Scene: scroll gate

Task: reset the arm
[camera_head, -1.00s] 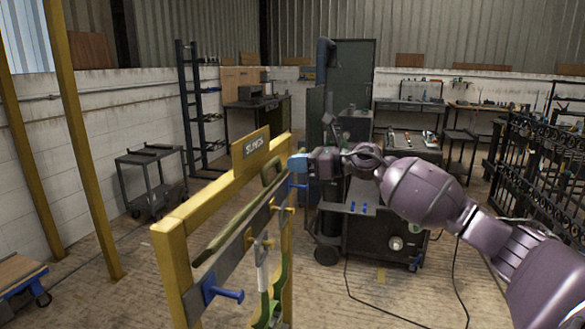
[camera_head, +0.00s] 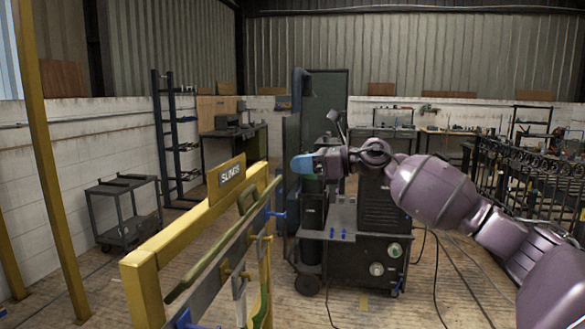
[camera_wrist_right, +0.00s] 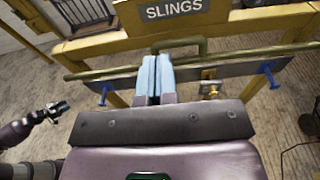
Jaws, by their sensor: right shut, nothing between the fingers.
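My right gripper (camera_head: 303,163) has light blue fingertips and is shut and empty in the head view. It is raised to the right of the yellow sling rack (camera_head: 170,235), with a gap in the picture between it and the SLINGS sign (camera_head: 227,175). In the right wrist view the blue fingers (camera_wrist_right: 154,78) are pressed together, in front of the rack's green bar (camera_wrist_right: 110,71) and grey plate. A purple arm with a small dark gripper (camera_wrist_right: 57,109) shows at the left there, seemingly my left one. Its jaws are too small to read.
A dark wheeled cabinet (camera_head: 352,255) stands behind and below my right forearm. Blue pegs (camera_wrist_right: 268,70) stick out from the rack. A grey cart (camera_head: 125,215) stands at the left, with open floor around it.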

